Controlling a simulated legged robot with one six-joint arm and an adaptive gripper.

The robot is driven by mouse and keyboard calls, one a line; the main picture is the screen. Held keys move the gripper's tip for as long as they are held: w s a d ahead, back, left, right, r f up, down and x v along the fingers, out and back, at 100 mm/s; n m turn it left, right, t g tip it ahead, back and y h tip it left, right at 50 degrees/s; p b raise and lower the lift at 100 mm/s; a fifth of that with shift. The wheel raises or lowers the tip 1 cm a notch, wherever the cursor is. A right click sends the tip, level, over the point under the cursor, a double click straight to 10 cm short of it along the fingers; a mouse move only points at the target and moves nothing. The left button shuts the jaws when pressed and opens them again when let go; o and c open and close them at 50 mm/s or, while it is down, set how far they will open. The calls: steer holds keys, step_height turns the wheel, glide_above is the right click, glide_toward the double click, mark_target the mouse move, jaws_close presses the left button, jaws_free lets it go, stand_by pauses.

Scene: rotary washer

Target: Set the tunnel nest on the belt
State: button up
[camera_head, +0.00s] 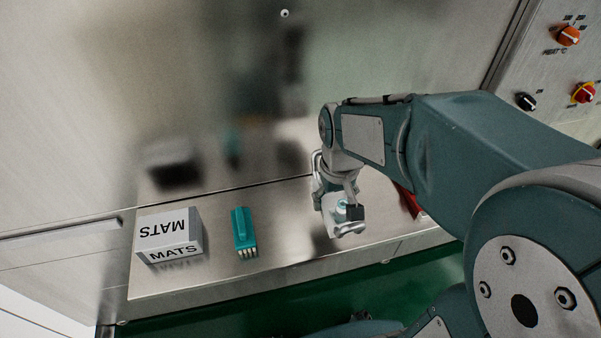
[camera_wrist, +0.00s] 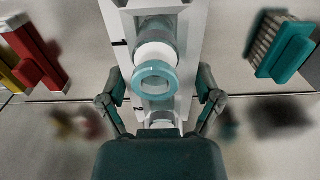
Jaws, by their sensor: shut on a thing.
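My gripper (camera_head: 345,214) hangs above the steel shelf near its middle, and it shows from behind in the wrist view (camera_wrist: 160,88). Its two fingers are closed on the sides of a white piece, which I take to be the tunnel nest (camera_wrist: 193,30). The piece is long and pale, with a white cylinder and a teal ring on its face. In the head view only a small white part of the nest (camera_head: 331,214) shows beside the fingers. I cannot tell whether its lower edge touches the shelf. I cannot make out the belt in either view.
The steel shelf (camera_head: 290,240) bears a white MATS box (camera_head: 168,235) and a teal brush (camera_head: 243,231) at left. A red and yellow item (camera_wrist: 38,55) lies on the other side of my gripper. A steel wall stands behind; a control panel (camera_head: 555,60) is at upper right.

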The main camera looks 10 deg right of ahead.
glide_above(309, 213)
steer(key=f, duration=0.3)
steer(key=s+f, duration=0.1)
steer(key=f, duration=0.1)
steer(key=shift+d+f, duration=0.25)
steer(key=shift+d, duration=0.05)
steer(key=shift+w+a+f, duration=0.15)
steer(key=shift+w+f, duration=0.25)
steer(key=shift+f, duration=0.1)
steer(key=shift+w+a+f, duration=0.1)
steer(key=shift+f, duration=1.5)
steer(key=shift+f, duration=0.1)
steer(key=o, duration=1)
